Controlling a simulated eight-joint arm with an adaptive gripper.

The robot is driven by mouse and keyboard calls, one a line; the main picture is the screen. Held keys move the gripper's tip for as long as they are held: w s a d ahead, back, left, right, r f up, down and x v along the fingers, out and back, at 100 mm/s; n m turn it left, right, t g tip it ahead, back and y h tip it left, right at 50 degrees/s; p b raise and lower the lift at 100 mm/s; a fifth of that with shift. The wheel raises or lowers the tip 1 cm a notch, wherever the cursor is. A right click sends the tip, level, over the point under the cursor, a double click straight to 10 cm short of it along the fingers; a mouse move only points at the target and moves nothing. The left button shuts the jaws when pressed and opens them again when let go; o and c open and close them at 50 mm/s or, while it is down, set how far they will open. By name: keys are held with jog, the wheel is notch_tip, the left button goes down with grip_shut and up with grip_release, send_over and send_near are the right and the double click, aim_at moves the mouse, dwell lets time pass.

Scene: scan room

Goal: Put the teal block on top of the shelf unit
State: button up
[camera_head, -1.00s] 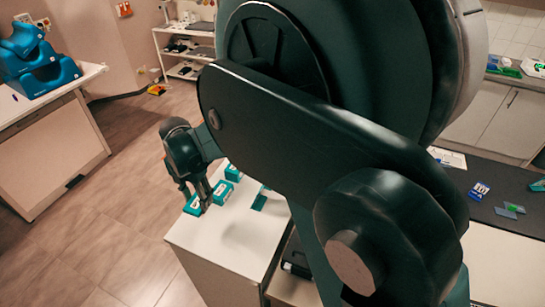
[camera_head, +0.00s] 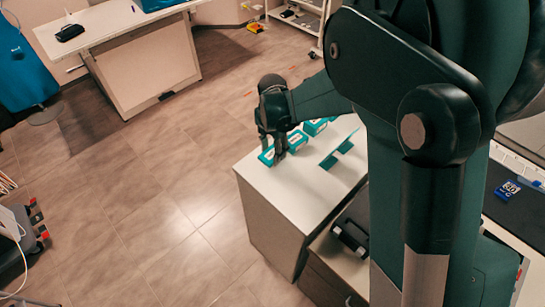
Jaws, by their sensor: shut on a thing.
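Another teal block (camera_head: 316,127) lies just behind my gripper. Teal pieces (camera_head: 337,153) lie to its right. A white open shelf unit (camera_head: 299,17) stands at the far back, cut off by the top edge, with dark items on its shelves.
A white table (camera_head: 125,22) with a dark case (camera_head: 69,33) stands at the back left. A blue chair (camera_head: 22,65) is at the left edge. My arm hides much of the right.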

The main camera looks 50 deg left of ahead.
aim_at(272, 153)
jog(key=shift+f, duration=1.9)
jog(key=shift+f, duration=0.1)
jog(key=o, duration=0.9)
jog(key=shift+o, duration=0.2)
jog(key=shift+r, duration=6.15)
